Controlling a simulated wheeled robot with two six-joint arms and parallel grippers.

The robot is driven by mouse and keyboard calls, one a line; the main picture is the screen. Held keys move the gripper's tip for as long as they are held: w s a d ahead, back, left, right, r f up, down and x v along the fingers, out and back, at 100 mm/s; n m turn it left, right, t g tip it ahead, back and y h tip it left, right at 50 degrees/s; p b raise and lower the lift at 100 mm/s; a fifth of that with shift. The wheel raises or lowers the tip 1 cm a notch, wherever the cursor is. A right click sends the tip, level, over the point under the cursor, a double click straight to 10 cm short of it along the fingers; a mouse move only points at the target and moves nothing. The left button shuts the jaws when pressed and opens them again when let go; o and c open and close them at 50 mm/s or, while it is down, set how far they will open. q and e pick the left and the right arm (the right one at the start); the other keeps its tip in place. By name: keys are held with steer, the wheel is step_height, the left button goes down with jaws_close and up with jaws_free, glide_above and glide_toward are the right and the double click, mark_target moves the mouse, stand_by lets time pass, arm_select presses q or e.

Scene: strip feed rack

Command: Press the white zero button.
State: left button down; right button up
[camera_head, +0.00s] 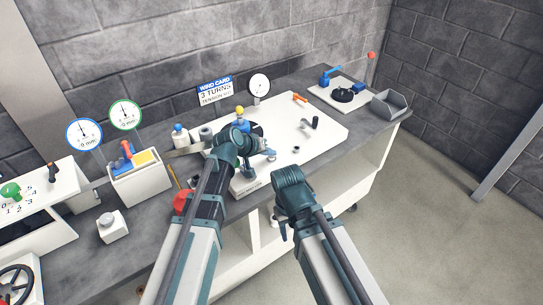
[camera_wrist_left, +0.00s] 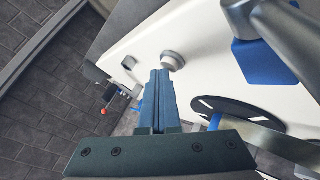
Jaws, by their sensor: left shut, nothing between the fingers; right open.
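A small round white button with a grey collar (camera_wrist_left: 172,61) stands on the white board in the left wrist view. No marking on it is readable. In the head view, a small round piece on the board (camera_head: 296,149) appears to be the same button. My left gripper (camera_head: 271,154) is shut and empty over the board; its blue-grey fingertips (camera_wrist_left: 161,73) end just short of the button in the picture. Whether they touch it I cannot tell. My right gripper (camera_head: 282,228) is low in front of the bench, open and empty.
The white board (camera_head: 325,132) also bears a dark crank (camera_head: 314,123). A black disc (camera_wrist_left: 235,112) and a blue block (camera_wrist_left: 262,60) are close right of my left fingers. A dial gauge (camera_head: 260,85) stands behind. A white box with a knob (camera_head: 112,227) is at left.

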arm_select(q)
steer(key=shift+r+p, duration=0.95)
step_height(320, 180, up, 5)
steer(key=p, duration=0.5)
stand_by(0.6)
